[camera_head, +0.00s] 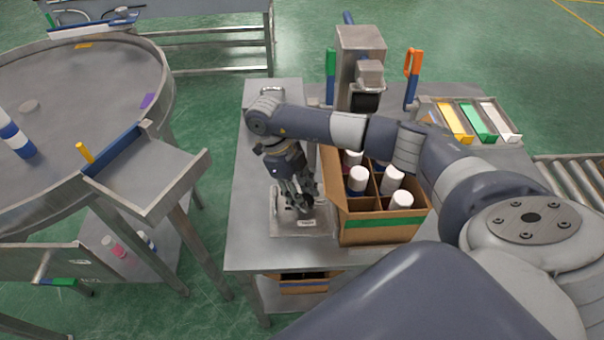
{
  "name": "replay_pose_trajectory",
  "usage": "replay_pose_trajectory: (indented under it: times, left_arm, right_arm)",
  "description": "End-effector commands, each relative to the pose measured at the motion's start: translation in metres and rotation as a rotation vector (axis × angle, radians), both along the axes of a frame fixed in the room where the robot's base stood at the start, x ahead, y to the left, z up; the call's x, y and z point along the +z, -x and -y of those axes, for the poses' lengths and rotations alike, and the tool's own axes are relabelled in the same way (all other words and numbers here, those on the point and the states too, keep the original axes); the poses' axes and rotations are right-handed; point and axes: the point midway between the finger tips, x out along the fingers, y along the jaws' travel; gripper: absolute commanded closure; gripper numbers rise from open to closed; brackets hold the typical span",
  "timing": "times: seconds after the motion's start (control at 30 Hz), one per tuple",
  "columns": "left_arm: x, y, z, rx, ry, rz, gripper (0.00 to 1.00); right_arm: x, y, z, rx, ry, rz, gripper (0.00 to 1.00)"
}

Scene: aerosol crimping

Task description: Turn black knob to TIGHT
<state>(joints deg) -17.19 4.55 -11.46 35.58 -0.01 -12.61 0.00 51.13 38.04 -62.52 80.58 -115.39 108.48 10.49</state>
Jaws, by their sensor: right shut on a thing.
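My right gripper (303,200) points down at a grey metal plate (284,228) on the near left part of the steel bench. Its dark fingers are shut at the plate, on what appears to be the black knob. The fingers hide the knob, so its pointer and setting cannot be read. A small pale label (306,222) lies on the plate just in front of the fingers, too small to read. My left gripper is not in view.
A cardboard box (385,232) of white-capped cans stands close right of the gripper. The crimping machine (358,50) stands behind my right arm. Coloured trays (478,122) lie at the back right. A round steel table (70,85) is at left. The bench's front left (247,235) is clear.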

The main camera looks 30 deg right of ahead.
Motion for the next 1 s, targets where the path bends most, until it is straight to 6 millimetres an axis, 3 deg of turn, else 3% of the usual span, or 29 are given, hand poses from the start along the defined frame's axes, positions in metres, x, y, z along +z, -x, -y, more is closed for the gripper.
replay_pose_trajectory:
  times: [0.3,0.8,0.83,0.9,1.0]
  left_arm:
    - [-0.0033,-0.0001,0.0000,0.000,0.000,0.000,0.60]
    - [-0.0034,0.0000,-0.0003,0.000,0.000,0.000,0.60]
    - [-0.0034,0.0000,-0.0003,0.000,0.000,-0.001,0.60]
    - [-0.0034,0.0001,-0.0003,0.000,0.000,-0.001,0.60]
    - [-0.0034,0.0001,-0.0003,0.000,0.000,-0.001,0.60]
  right_arm:
    - [-0.0015,-0.0004,0.0006,-0.108,-0.001,0.001,0.88]
    - [-0.0011,-0.0003,0.0009,-0.127,0.000,0.000,0.88]
    - [-0.0011,-0.0002,0.0010,-0.127,0.000,0.000,0.62]
    - [-0.0011,-0.0002,0.0010,-0.126,0.000,0.000,0.46]
    - [-0.0008,-0.0004,0.0010,-0.126,0.000,0.000,0.44]
